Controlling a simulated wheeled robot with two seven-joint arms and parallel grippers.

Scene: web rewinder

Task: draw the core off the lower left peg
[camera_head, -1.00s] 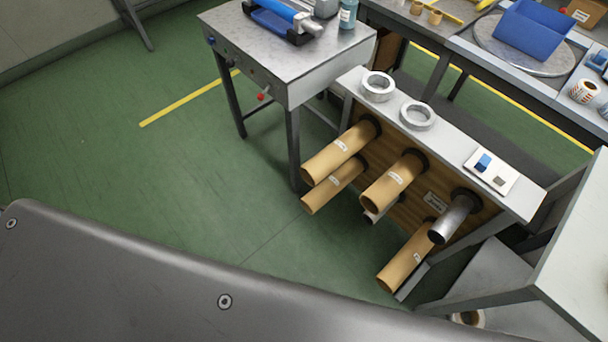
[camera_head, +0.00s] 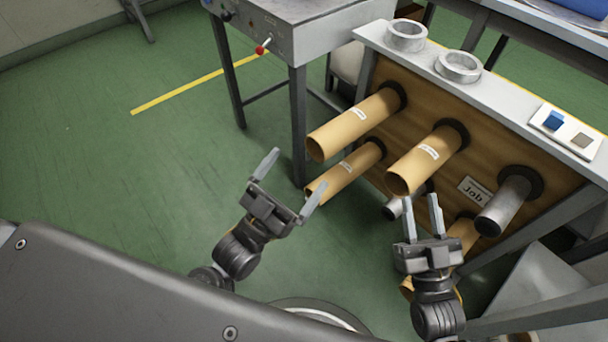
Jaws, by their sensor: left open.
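My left gripper (camera_head: 300,170) is open and empty, just left of that end. Its right fingertip appears beside the tube's end; I cannot tell whether they touch. My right gripper (camera_head: 421,200) is open and empty, below the upper middle core (camera_head: 428,158).
The upper left core (camera_head: 355,124) sits just above. Bare metal pegs show at lower middle (camera_head: 392,209) and upper right (camera_head: 505,206). Another core (camera_head: 464,233) is partly hidden behind my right gripper.

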